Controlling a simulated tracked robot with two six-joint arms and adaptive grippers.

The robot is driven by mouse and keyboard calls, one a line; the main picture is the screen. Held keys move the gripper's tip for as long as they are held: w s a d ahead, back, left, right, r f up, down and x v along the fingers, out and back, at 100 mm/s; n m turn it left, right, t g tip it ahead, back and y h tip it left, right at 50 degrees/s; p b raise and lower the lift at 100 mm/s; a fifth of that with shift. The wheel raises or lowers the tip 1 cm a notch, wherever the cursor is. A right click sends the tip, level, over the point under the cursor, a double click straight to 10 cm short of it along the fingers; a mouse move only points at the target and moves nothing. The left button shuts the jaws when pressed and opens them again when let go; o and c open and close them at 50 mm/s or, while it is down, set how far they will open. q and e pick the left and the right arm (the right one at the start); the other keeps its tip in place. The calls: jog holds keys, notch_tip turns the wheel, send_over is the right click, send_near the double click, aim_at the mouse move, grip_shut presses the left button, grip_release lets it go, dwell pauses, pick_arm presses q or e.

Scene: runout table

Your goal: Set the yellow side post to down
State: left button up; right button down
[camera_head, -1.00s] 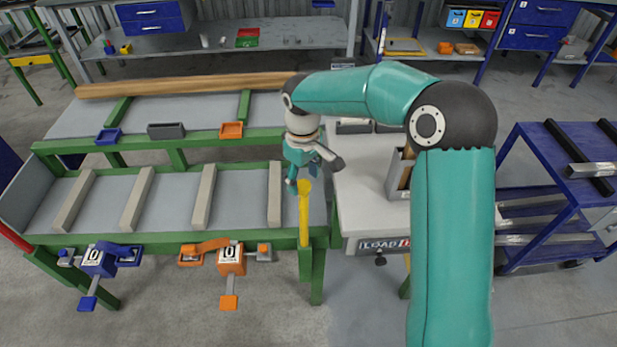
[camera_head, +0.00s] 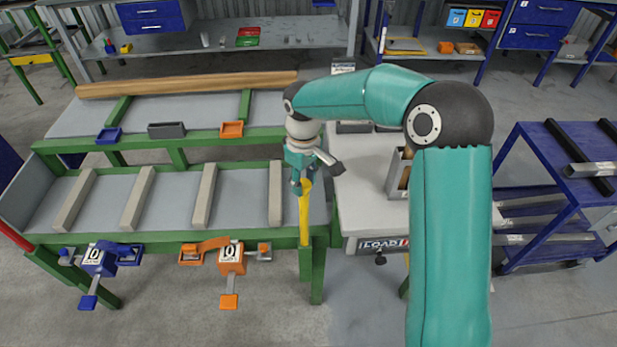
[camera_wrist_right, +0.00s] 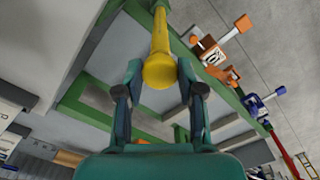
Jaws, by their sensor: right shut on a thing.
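The yellow side post (camera_head: 304,218) stands upright at the right end of the green-framed runout table (camera_head: 170,246). Its rounded yellow top shows large in the right wrist view (camera_wrist_right: 159,70). My right gripper (camera_head: 302,186) is at the post's top, with one finger on each side of it, and is shut on it. In the right wrist view the fingers (camera_wrist_right: 159,82) flank the knob. The gripper partly hides the post's top in the head view. My left gripper is not in view.
An orange clamp-like stop (camera_head: 231,259) and a blue one (camera_head: 98,262) sit on the table's front rail. Several pale slats cross the table bed. A grey-topped table (camera_head: 365,200) stands close on the right, and a blue cart (camera_head: 560,190) farther right.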

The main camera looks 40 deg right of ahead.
aim_at(305, 227)
jog(key=shift+d, duration=0.2)
jog(key=shift+a+f, duration=0.15)
jog(key=shift+f, duration=0.05)
notch_tip(305, 227, down, 18)
jog(key=b, duration=1.3)
jog(key=shift+f, duration=0.2)
jog(key=shift+f+b, duration=0.45)
jog(key=shift+f, duration=0.1)
jog(key=shift+s+a+f, duration=0.1)
jog(key=c, duration=1.1)
grip_release()
jog(key=shift+c, duration=0.2)
jog(key=o, duration=0.4)
jog(key=shift+f, duration=0.1)
